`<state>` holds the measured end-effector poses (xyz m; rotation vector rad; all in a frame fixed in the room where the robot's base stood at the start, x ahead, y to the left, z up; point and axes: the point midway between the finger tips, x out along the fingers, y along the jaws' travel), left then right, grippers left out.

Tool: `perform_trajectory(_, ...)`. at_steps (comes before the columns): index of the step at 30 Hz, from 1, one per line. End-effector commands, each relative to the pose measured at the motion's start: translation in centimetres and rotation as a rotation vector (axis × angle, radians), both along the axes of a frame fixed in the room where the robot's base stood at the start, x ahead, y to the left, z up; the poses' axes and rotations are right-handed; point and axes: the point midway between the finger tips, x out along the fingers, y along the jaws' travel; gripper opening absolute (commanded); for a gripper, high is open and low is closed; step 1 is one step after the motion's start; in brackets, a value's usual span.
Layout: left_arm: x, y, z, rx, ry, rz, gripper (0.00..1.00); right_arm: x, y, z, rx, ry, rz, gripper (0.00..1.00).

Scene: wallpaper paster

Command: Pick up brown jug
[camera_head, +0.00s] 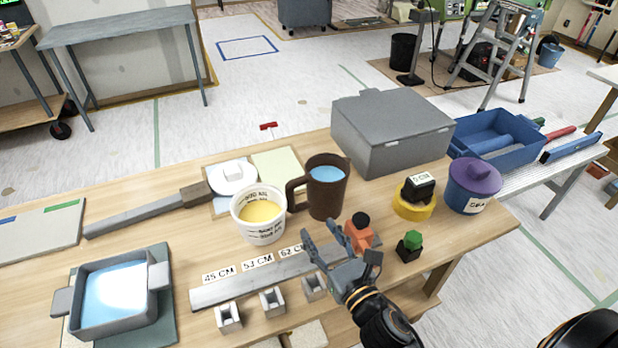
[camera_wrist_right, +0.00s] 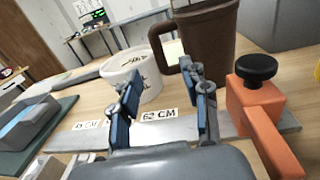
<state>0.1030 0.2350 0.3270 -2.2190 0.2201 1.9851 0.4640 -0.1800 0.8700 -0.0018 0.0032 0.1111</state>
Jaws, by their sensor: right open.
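The brown jug (camera_head: 327,188) stands upright on the wooden table, with blue contents showing at its open top and its handle on the left. It also shows in the right wrist view (camera_wrist_right: 210,40), ahead of the fingers. My right gripper (camera_head: 325,240) is open and empty, low over the table in front of the jug and apart from it. Its two blue-padded fingers (camera_wrist_right: 160,110) show in the right wrist view. An orange clamp with a black knob (camera_head: 359,234) is close beside the gripper. My left gripper is not in view.
A white measuring cup with yellow contents (camera_head: 259,214) stands just left of the jug. A marked metal ruler (camera_head: 230,288) lies in front. A grey box (camera_head: 391,130) is behind right. A yellow tape item (camera_head: 414,203) and a purple-lidded blue pot (camera_head: 472,186) stand at right.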

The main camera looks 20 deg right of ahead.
Motion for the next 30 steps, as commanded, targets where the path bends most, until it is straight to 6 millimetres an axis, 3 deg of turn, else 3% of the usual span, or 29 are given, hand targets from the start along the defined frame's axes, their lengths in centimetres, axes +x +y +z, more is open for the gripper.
perform_trajectory(5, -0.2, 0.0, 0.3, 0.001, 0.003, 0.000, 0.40, 1.1, 0.1, 0.1, 0.000, -0.002, 0.000, 0.46)
perform_trajectory(15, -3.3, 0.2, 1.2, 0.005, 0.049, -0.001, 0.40, 7.3, 0.9, 0.1, 0.001, 0.000, 0.000, 0.46)
perform_trajectory(23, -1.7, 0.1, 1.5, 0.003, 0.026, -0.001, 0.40, 9.2, 1.3, 0.0, 0.003, 0.000, 0.000, 0.46)
perform_trajectory(30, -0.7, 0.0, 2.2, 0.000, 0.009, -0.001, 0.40, 12.6, 2.3, 0.1, 0.003, 0.001, -0.001, 0.46)
